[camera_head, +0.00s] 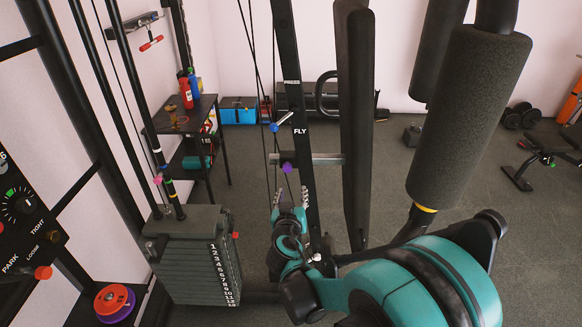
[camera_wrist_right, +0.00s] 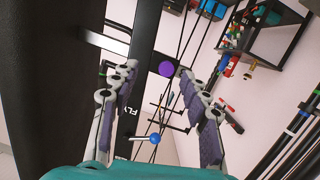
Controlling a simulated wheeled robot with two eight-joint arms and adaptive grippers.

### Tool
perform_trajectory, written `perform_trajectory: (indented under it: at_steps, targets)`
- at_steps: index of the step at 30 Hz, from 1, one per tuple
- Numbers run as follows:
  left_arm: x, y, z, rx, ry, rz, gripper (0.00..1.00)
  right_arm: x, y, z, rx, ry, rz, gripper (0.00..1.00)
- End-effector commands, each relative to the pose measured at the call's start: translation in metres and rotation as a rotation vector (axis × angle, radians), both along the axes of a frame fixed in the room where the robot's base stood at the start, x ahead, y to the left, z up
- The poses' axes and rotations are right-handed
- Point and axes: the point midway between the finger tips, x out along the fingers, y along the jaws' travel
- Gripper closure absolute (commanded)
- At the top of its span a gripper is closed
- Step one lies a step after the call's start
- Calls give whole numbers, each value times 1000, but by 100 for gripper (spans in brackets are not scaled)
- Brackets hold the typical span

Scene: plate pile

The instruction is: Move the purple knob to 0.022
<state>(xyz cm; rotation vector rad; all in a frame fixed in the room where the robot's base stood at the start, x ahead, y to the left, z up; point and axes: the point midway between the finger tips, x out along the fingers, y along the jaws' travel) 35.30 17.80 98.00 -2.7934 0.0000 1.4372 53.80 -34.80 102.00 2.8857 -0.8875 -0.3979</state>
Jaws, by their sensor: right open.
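The purple knob (camera_head: 287,167) sits on the black upright post at a grey metal crossbar, below the "FLY" label. It also shows in the right wrist view (camera_wrist_right: 167,69), between and beyond my open fingers. My right gripper (camera_head: 290,197) is just below the knob in the head view, with its fingers pointing up. In the right wrist view the right gripper (camera_wrist_right: 153,85) is open and empty, its two padded fingers spread to either side of the knob. They appear apart from it. A number scale for the knob is not legible. My left gripper is not in view.
A blue knob lever (camera_head: 275,127) is on the post above the purple knob. A weight stack (camera_head: 195,258) stands at the left with cables above it. Black padded rollers (camera_head: 465,120) and an upright pad (camera_head: 357,120) are at the right. A side table (camera_head: 190,118) holds bottles.

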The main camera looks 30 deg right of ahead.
Motion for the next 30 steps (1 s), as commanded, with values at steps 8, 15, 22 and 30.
perform_trajectory:
  at_steps: [8, 15, 22, 30]
  targets:
    - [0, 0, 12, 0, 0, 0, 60, 32, -6, 2, -95, -170, 50, 54]
    - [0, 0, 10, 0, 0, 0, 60, 48, -12, -1, -109, -195, 64, 54]
    - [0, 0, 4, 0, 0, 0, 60, 80, -33, -2, -108, -193, 62, 54]
    - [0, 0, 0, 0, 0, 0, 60, 101, -45, -1, -108, -193, 64, 54]
